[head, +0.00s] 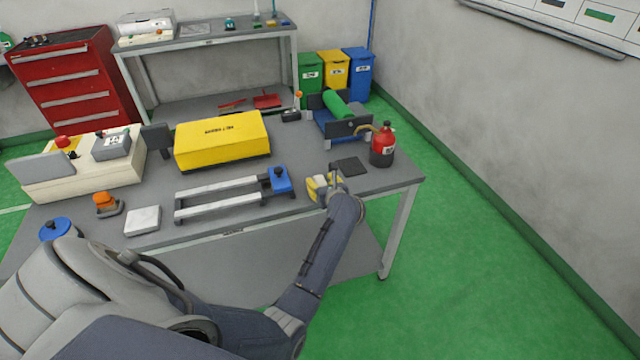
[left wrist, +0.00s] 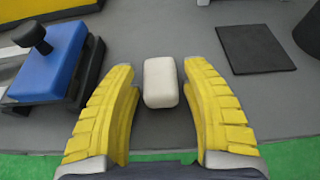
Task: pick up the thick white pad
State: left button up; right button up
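A thick white pad (left wrist: 161,82), a small block with rounded edges, lies on the grey table in the left wrist view. My left gripper (left wrist: 162,110) is open, with its yellow ribbed fingers on either side of the pad. A gap shows on the left; the right finger is close to the pad, and I cannot tell if it touches. In the head view the left gripper (head: 325,186) is low at the table's front right, and it largely hides this pad. My right gripper is not in view.
A blue clamp block (head: 280,180) on a metal frame stands left of the gripper. A dark flat mat (head: 348,165) and a red bottle (head: 383,146) are to the right. A white square slab (head: 142,220) lies at the front left. A yellow box (head: 222,140) stands behind.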

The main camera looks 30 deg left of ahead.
pick_arm(q)
jog(key=c, duration=0.7)
